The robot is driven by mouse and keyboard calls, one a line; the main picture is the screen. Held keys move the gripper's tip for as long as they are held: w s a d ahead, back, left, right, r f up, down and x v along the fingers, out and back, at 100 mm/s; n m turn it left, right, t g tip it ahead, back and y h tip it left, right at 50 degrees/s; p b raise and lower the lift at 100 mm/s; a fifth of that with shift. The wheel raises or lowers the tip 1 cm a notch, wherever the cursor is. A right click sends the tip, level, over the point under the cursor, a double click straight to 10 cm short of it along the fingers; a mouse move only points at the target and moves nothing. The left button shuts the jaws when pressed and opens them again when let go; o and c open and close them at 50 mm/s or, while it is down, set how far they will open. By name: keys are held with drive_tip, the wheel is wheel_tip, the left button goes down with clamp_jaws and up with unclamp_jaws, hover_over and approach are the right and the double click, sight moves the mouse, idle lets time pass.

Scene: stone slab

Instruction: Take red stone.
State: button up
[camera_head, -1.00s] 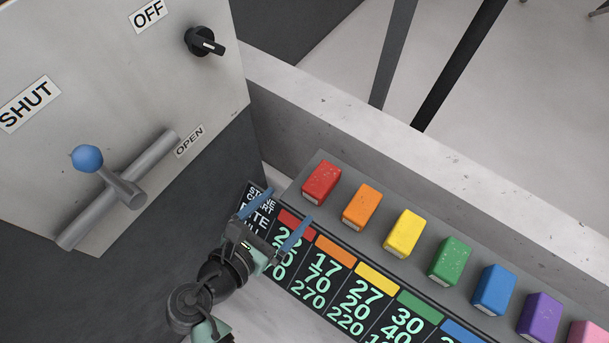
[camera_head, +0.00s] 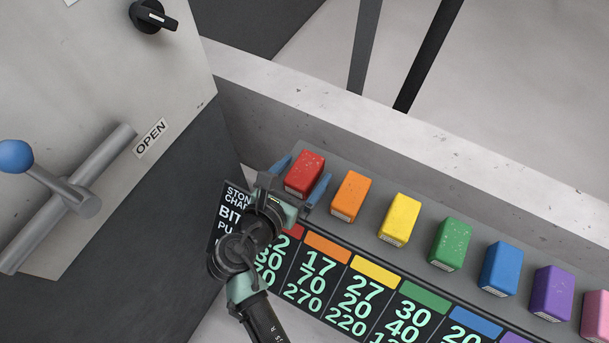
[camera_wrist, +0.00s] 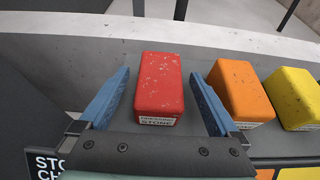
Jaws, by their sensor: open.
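The red stone (camera_head: 305,172) is a speckled red block at the left end of a row on the grey ledge. In the wrist view the red stone (camera_wrist: 159,86) shows a white label on its near face. My gripper (camera_head: 301,179) is open, with one blue finger on each side of the red stone. In the wrist view my gripper (camera_wrist: 160,95) has visible gaps between both fingers and the stone. The stone still rests on the ledge.
The orange stone (camera_head: 350,195) stands just right of my right finger, with the yellow stone (camera_head: 400,220) and several others beyond. A chart (camera_head: 330,275) fronts the grey ledge. A pale wall (camera_head: 420,150) runs behind. A panel with a blue-knobbed lever (camera_head: 16,157) stands left.

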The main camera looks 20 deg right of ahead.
drive_tip(key=shift+w+d+f, duration=0.15)
drive_tip(key=shift+w+d, duration=0.1)
drive_tip(key=shift+d, duration=0.1)
clamp_jaws()
idle(0.3)
